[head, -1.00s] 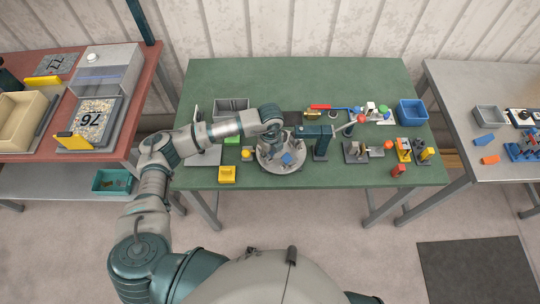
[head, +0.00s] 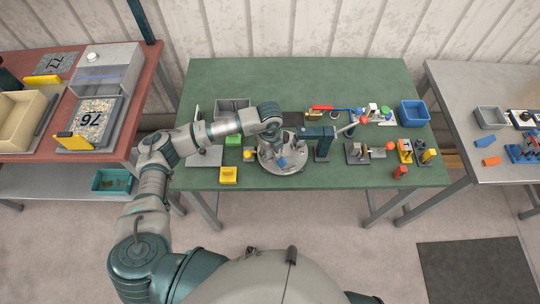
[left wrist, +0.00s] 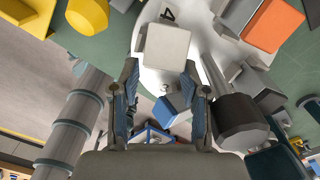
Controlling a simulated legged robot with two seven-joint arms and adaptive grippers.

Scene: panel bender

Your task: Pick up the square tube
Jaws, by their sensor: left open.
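A pale grey square-ended piece (left wrist: 166,48) stands on the round white turntable (left wrist: 150,76) in the left wrist view; it looks like the square tube, but I cannot see whether it is hollow. The turntable also shows in the head view (head: 292,168). My left gripper (left wrist: 161,76) is open over the turntable, its blue-padded fingers on either side of the space just below the grey piece, with no visible grip. A blue block (left wrist: 171,107) shows between the fingers, lower in the picture. In the head view my wrist hides much of the turntable. My right gripper is not in view.
A dark-topped post (head: 322,140) stands close to the turntable's right. A grey bin (head: 232,108) is behind, a blue bin (head: 413,113) at the far right. The front table edge is mostly clear.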

